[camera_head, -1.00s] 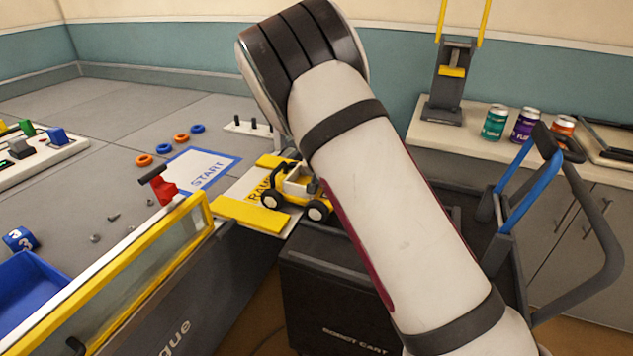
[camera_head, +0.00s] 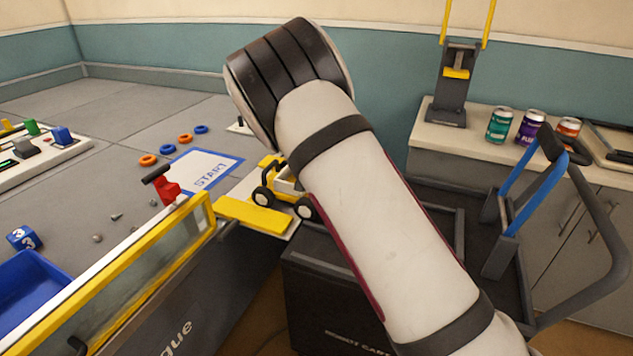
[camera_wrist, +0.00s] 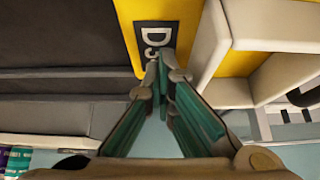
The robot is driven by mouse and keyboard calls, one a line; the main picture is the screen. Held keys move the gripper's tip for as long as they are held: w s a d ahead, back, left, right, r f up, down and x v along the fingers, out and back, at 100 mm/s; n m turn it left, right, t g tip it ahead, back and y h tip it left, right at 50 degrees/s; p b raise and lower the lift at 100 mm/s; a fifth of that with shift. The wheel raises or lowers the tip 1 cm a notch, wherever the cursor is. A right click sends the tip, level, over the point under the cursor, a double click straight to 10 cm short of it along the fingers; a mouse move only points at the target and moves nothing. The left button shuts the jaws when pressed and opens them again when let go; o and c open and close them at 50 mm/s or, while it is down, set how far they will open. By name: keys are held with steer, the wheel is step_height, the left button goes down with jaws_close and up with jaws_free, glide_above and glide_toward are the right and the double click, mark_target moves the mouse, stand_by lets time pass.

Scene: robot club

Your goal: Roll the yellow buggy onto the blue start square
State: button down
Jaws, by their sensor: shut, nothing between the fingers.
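The yellow buggy (camera_head: 286,186), with black wheels and a pale bed, stands on the yellow-edged ramp (camera_head: 252,215) at the table's right edge. My arm hides its right part in the head view. The start square (camera_head: 207,170), white with a blue border and the word START, lies flat on the table left of the buggy, apart from it. My gripper (camera_wrist: 164,75) is hidden behind my arm in the head view. In the wrist view its fingertips are together, empty, at a yellow panel (camera_wrist: 185,12) with a dark lettered label; I cannot tell whether they touch it.
Orange and blue rings (camera_head: 185,138) lie behind the start square. A red clamp-like part (camera_head: 164,186) stands at the yellow-framed barrier (camera_head: 150,265) in front. The dark robot cart (camera_head: 335,290) is below the ramp. Several cans (camera_head: 529,127) stand on the right counter.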

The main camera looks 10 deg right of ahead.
mark_target(271, 165)
steer(key=shift+w+a+f+b, duration=0.25)
steer(key=shift+w+a+b, duration=0.3)
steer(key=shift+w+a, duration=1.4)
steer(key=shift+w+a+f+b, duration=0.2)
steer(key=shift+w+a+b, duration=0.6)
steer(key=shift+a, duration=1.9)
steer(key=shift+w+a+f+b, duration=0.25)
steer(key=shift+w+a, duration=1.5)
steer(key=shift+a, duration=0.6)
steer(key=shift+d+r, duration=0.1)
steer(key=shift+r, duration=0.05)
steer(key=shift+s+d+r+p, duration=0.15)
steer(key=shift+d+r+p, duration=0.1)
steer(key=shift+r, duration=0.3)
steer(key=shift+s+d+r+p, duration=0.1)
steer(key=shift+d+r+p, duration=0.15)
steer(key=shift+r, duration=0.25)
steer(key=shift+a+r+p, duration=0.1)
steer(key=shift+r+p, duration=2.05)
steer(key=shift+r, duration=2.5)
